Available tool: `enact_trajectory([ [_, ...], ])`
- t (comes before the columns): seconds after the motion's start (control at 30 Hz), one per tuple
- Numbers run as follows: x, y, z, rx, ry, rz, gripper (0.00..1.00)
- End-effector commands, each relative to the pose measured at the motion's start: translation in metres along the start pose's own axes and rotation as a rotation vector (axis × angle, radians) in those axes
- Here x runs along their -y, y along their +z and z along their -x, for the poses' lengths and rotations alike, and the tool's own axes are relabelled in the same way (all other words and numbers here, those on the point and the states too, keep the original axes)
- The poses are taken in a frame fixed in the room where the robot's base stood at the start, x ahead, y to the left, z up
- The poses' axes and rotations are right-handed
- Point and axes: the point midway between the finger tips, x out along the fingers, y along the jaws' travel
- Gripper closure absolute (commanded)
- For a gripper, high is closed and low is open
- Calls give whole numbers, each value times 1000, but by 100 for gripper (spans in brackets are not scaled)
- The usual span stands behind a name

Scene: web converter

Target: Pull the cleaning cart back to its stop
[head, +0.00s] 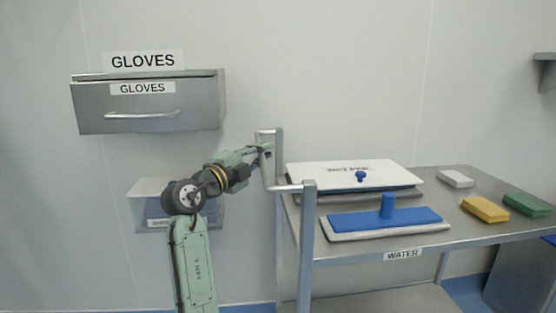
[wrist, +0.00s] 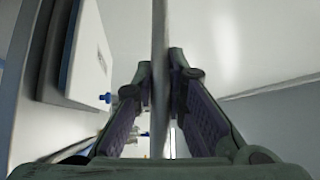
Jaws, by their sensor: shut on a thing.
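The cleaning cart (head: 460,230) is a steel table-like frame at the right in the head view, with a label reading WATER on its front edge. Its push handle (head: 309,240) rises at the left end, with a crossbar between two posts. My gripper (head: 266,150) is at the crossbar near the far post. In the wrist view the handle bar (wrist: 159,60) runs upright between the two fingers, and my gripper (wrist: 160,85) is shut on it. The cart's wheels and stop are not in view.
On the cart are a white-lidded tray (head: 350,174), a blue mop pad (head: 400,217) and white, yellow (head: 484,208) and green (head: 528,204) blocks. A GLOVES drawer (head: 145,105) and a clear bin (head: 150,190) are on the wall at left. A grey cabinet (head: 515,275) stands at lower right.

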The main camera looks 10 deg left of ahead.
Motion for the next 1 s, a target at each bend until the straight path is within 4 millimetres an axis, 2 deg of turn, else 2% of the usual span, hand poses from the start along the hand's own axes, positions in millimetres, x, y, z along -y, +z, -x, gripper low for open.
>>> enact_trajectory([
  [0.5, 1, 7, 7, 0, 2, 3, 100],
  [0.53, 1, 7, 7, 0, 2, 4, 87],
  [0.8, 1, 6, 6, -1, 1, 2, 69],
  [1.0, 2, 6, 6, -2, 1, 1, 67],
])
